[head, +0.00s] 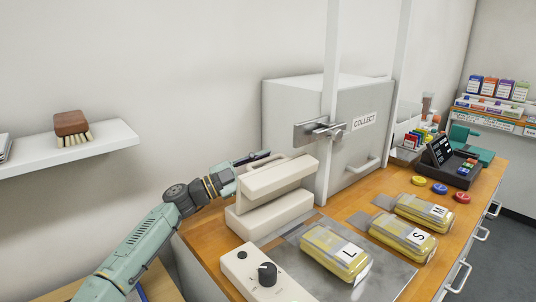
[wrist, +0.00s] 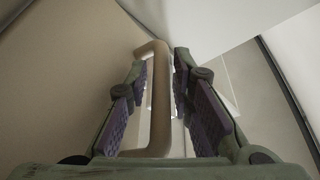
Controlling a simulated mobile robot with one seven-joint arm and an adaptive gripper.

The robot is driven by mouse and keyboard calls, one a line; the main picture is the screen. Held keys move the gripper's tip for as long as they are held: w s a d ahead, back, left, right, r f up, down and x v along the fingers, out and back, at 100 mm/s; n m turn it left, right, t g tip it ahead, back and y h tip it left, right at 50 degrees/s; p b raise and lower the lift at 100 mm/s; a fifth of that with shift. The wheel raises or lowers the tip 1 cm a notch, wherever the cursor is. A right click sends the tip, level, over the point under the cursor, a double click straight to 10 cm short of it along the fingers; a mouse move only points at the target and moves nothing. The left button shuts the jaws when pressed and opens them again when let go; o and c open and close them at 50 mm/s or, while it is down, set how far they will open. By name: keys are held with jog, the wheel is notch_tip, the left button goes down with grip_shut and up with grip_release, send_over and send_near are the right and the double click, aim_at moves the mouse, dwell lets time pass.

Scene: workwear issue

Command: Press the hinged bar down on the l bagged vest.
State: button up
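The cream hinged bar (head: 277,177) is raised above its cream base (head: 270,216), with a gap between them. The L bagged vest (head: 335,254), yellow in clear wrap, lies on the metal plate in front of the base. I cannot tell whether its end reaches under the bar. My gripper (head: 256,158) is at the back of the bar, partly hidden by it. In the wrist view the bar's tan loop handle (wrist: 159,100) stands between the two fingers (wrist: 165,105), which are apart, with visible space beside it.
A control box with a black knob (head: 267,272) stands at the front. The M bag (head: 424,211) and S bag (head: 404,238) lie to the right. The grey COLLECT cabinet (head: 290,120) stands close behind. A shelf with a brush (head: 72,128) is at the left.

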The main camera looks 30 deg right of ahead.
jog(key=shift+s+d+r, duration=0.1)
jog(key=shift+d+r, duration=0.1)
jog(key=shift+d, duration=0.5)
jog(key=shift+c, duration=0.3)
grip_shut()
